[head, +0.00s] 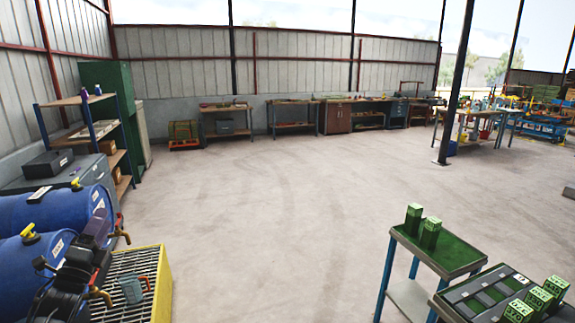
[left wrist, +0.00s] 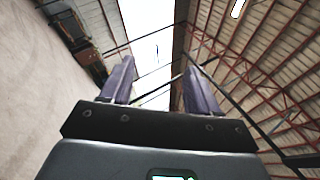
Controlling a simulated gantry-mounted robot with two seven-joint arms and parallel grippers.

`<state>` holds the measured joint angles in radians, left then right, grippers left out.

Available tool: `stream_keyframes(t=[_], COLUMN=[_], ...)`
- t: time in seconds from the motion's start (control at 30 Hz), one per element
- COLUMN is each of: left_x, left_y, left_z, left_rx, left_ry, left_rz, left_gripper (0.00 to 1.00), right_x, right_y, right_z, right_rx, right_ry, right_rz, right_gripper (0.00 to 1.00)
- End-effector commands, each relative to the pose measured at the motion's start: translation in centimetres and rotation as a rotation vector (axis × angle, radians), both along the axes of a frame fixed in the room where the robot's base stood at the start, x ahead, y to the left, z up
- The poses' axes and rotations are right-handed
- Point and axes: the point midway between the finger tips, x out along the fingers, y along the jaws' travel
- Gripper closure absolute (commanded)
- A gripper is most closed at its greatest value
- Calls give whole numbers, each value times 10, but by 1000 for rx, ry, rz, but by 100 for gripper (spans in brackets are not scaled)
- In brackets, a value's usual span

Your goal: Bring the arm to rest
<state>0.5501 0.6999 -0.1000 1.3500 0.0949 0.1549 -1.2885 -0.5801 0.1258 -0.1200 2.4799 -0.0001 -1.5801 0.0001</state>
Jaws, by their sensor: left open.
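My left gripper (head: 97,226) shows at the lower left of the head view, in front of the blue drums, with its fingers pointing up. In the left wrist view my left gripper (left wrist: 158,76) has its two purple-grey fingers apart, with nothing between them. My right gripper is in neither view.
Blue drums (head: 34,210) with taps lie at left, above a yellow-rimmed grated tray (head: 162,290) holding a jug (head: 132,290). A green-topped cart (head: 455,262) with green boxes stands at lower right. The middle floor (head: 260,210) is clear. Workbenches (head: 225,122) line the far wall.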

Motion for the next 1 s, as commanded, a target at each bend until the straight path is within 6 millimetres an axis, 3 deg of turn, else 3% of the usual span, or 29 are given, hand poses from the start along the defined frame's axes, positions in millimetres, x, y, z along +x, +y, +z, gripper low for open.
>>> stream_keyframes(t=[0.13,0.27,0.4,0.6,0.8,0.83,1.0], left_x=[13,6,-21,-74,-127,-132,-142], left_y=[40,71,95,110,110,103,32], left_z=[-54,-106,-158,-208,-235,-243,-297], left_rx=[-364,-693,-1030,-1383,-1605,-1617,-1580], left_ry=[245,402,499,510,430,431,574], left_rz=[100,247,464,796,1115,1140,1059], left_gripper=[39,39,39,39,39,39,39], right_x=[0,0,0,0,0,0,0], right_y=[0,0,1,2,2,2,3], right_z=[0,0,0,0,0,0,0], right_rx=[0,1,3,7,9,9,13], right_ry=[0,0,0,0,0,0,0], right_rz=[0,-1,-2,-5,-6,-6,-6], right_gripper=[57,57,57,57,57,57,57])
